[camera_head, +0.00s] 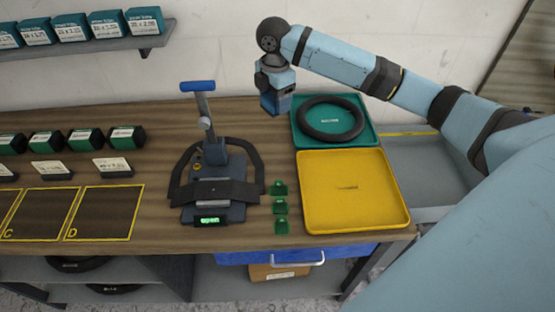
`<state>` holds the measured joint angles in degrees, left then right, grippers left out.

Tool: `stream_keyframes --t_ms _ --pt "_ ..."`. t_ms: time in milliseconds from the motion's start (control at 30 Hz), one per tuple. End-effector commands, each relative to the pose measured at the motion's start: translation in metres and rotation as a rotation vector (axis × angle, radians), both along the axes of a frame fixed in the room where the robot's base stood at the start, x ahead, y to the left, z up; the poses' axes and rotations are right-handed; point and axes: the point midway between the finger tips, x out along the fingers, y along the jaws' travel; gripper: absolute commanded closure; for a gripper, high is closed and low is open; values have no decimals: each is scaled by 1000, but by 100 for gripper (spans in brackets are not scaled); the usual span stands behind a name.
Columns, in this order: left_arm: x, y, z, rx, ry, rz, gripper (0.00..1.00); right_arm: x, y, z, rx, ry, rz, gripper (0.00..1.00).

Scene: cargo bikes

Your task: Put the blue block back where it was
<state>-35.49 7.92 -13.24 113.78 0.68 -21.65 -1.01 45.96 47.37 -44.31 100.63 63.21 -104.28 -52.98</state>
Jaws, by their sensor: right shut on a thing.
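My right gripper (275,108) hangs above the back of the wooden bench, just left of the green tray (374,139). It points down and is shut on a small dark blue piece, which I take to be the blue block; the fingers largely hide it, so its shape is unclear. I cannot tell whether it touches the bench. My left gripper is not in view.
A dark clamp device (212,160) with a blue-topped lever and a lit green display stands mid-bench. A black ring (330,118) lies in the green tray. A yellow tray (350,190) is in front. Several green clips (281,207) lie between. Marked squares (103,212) are left.

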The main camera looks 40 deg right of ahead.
Motion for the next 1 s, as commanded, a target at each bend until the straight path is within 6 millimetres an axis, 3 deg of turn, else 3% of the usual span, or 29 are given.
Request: stream_keyframes --t_ms 133,333,800,1000 --pt "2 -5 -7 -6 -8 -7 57 8 -12 -4 5 -2 143 59" --pt "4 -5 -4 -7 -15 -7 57 10 -16 -15 8 1 215 59" --pt "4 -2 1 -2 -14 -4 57 10 -16 -133 8 1 216 59" --pt "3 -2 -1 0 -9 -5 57 10 -17 -158 7 -1 215 59"
